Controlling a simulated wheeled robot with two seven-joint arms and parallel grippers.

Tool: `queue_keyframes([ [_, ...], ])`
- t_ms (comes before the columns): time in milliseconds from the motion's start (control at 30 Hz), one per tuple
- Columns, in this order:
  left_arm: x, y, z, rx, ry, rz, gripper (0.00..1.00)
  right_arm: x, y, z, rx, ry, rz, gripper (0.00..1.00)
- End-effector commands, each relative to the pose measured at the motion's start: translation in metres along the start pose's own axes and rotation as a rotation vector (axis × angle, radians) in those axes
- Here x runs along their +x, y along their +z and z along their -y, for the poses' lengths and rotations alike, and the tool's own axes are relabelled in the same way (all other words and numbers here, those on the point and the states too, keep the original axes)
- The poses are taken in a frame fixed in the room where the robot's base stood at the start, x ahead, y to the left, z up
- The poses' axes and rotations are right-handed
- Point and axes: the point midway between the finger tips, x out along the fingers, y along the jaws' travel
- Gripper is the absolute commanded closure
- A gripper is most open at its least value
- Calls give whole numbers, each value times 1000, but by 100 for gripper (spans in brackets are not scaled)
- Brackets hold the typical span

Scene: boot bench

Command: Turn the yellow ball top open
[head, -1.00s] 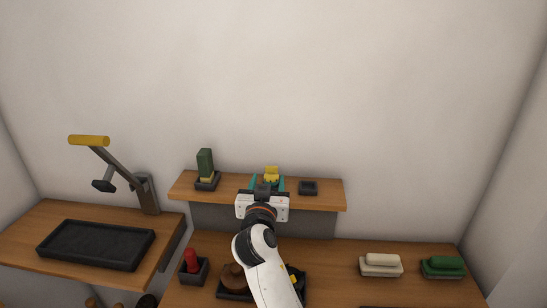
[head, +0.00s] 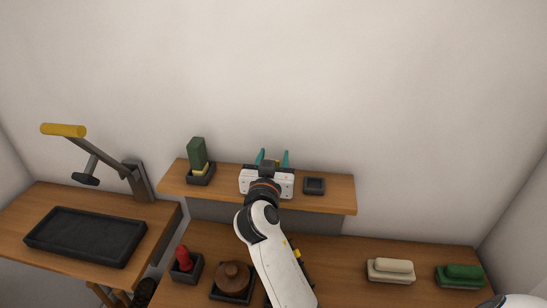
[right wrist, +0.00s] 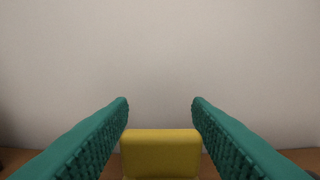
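A yellow piece with a flat face and rounded corners (right wrist: 160,152) shows low in the right wrist view, between and below my fingertips; I cannot tell that it is a ball. In the head view my right gripper hides it. My right gripper (head: 273,158) is over the middle of the wooden shelf, its teal fingers pointing up the picture toward the wall. Its fingers (right wrist: 160,103) are spread apart, with only wall between the tips. My left gripper is not in view.
The shelf (head: 335,196) also holds a green block in a dark holder (head: 198,158) and a small dark tray (head: 314,186). Below are a red-topped item (head: 184,260), a brown round item (head: 233,275) and two brushes (head: 390,269). A yellow-handled lever (head: 63,130) stands left.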

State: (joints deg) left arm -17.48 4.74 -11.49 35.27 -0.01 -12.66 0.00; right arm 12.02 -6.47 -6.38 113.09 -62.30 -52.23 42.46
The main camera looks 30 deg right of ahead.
Motion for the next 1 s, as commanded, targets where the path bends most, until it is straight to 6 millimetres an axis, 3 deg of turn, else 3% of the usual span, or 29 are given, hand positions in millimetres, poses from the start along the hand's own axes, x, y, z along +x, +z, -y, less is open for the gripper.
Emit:
queue_keyframes([
  [33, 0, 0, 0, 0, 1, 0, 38, 0, 0, 0, 0, 0, 0, 64],
  [200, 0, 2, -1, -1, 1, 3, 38, 0, 0, 0, 0, 0, 0, 91],
  [233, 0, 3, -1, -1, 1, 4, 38, 0, 0, 0, 0, 0, 0, 93],
  [667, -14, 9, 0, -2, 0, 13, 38, 0, 2, -1, -2, 111, -2, 93],
  [1000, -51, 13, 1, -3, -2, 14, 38, 0, 5, -4, -9, 401, -2, 93],
])
